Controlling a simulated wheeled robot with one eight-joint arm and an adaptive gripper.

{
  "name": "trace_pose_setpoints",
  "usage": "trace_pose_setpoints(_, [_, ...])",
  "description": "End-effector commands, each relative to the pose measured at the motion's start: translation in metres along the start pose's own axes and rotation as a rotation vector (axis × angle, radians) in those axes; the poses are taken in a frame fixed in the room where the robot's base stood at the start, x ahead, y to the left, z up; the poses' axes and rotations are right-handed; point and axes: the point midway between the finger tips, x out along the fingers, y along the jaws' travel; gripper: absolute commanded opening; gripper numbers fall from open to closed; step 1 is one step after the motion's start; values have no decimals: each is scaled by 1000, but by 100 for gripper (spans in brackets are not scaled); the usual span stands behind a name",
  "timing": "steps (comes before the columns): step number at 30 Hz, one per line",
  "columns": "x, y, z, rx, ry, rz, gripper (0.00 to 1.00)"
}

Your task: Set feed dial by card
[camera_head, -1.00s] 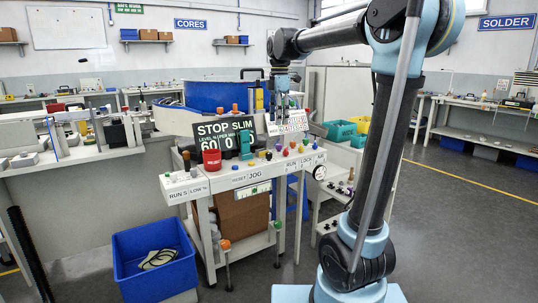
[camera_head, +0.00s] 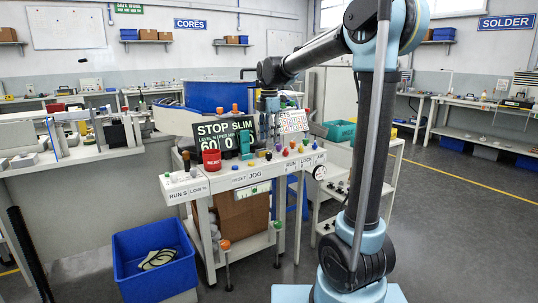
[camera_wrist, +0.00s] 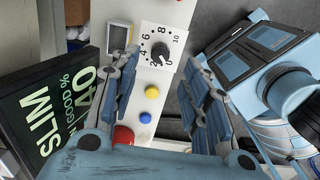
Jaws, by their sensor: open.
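A feed dial, a black knob on a white numbered plate (camera_wrist: 160,48), shows in the wrist view with 4, 6, 8 and 10 readable. In the head view my gripper (camera_head: 269,142) hangs over the console, hiding the dial. A white card with coloured print (camera_head: 293,121) stands at the back of the console; its writing is unreadable.
A black sign (camera_head: 224,138) stands left of my gripper; it also shows in the wrist view (camera_wrist: 62,112). A red mug (camera_head: 211,160) and several coloured buttons crowd the console (camera_head: 232,178). Yellow (camera_wrist: 152,91) and blue (camera_wrist: 144,117) buttons lie close to the dial.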

Motion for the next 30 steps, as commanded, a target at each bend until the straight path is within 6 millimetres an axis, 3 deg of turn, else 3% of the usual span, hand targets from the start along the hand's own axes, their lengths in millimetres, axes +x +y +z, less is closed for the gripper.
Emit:
trace_pose_setpoints(6, [38, 0, 0, 0, 0, 0, 42])
trace_pose_setpoints(12, [63, 0, 0, 0, 0, 0, 42])
trace_pose_setpoints(18, [75, 0, 0, 1, 0, 0, 42])
trace_pose_setpoints(27, [76, 0, 0, 0, 0, 0, 42])
trace_pose_setpoints(30, [76, 0, 0, 0, 0, 0, 20])
